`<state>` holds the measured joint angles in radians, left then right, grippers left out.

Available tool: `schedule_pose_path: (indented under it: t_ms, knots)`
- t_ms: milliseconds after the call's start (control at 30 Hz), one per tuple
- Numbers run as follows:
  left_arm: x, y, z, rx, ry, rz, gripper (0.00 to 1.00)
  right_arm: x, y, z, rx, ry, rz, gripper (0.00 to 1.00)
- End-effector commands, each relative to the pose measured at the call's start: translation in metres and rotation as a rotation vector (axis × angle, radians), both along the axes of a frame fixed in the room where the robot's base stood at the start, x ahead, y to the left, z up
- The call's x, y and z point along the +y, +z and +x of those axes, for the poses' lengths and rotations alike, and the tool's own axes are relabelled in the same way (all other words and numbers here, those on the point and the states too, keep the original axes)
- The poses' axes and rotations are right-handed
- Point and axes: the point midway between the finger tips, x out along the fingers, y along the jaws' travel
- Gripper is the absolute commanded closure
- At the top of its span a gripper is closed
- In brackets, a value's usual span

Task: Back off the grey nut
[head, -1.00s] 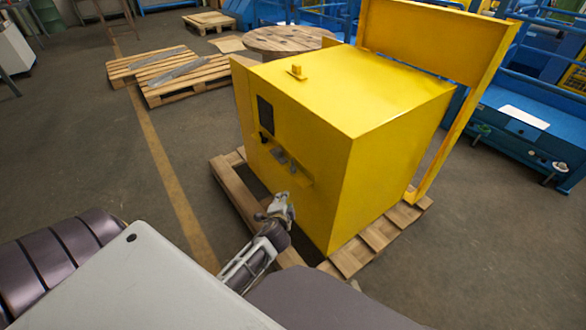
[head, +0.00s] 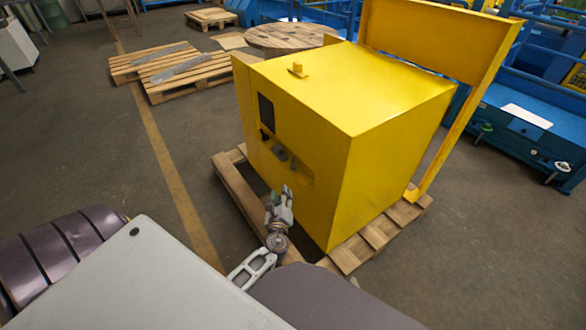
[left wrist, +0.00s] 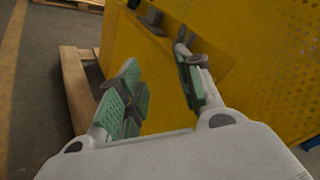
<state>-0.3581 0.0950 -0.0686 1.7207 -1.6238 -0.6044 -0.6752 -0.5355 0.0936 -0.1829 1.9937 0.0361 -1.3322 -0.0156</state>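The yellow machine box (head: 300,200) has a recess in its front face with small grey parts (head: 282,155) in it. The grey nut cannot be told apart for certain among these parts. In the left wrist view a grey block (left wrist: 152,18) sticks out of the yellow face, beyond the fingers. My left gripper (head: 287,190) is in front of the box, below the recess. In the left wrist view the left gripper (left wrist: 160,75) has its green-padded fingers spread, with only yellow panel showing between them. My right gripper is not in view.
The box stands on a wooden pallet (head: 235,195) whose edge juts out below my left gripper. A yellow frame (head: 470,110) rises at the box's right. Blue machinery (head: 525,130) stands farther right. Floor to the left is clear up to more pallets (head: 165,72).

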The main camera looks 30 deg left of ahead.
Motion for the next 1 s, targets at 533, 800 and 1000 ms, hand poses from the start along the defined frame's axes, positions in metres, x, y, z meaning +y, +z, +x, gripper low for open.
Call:
schedule_pose_path:
  t_ms: [533, 800, 1000]
  knots:
    - [-0.019, 0.015, 0.009, 0.173, -0.133, 0.582, 0.65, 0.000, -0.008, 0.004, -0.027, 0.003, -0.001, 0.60]
    - [-0.019, 0.015, 0.009, 0.211, -0.139, 0.653, 0.65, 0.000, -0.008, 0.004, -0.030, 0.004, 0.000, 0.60]
    - [-0.019, 0.015, 0.009, 0.211, -0.138, 0.653, 0.65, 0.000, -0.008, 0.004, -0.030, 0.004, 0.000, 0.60]
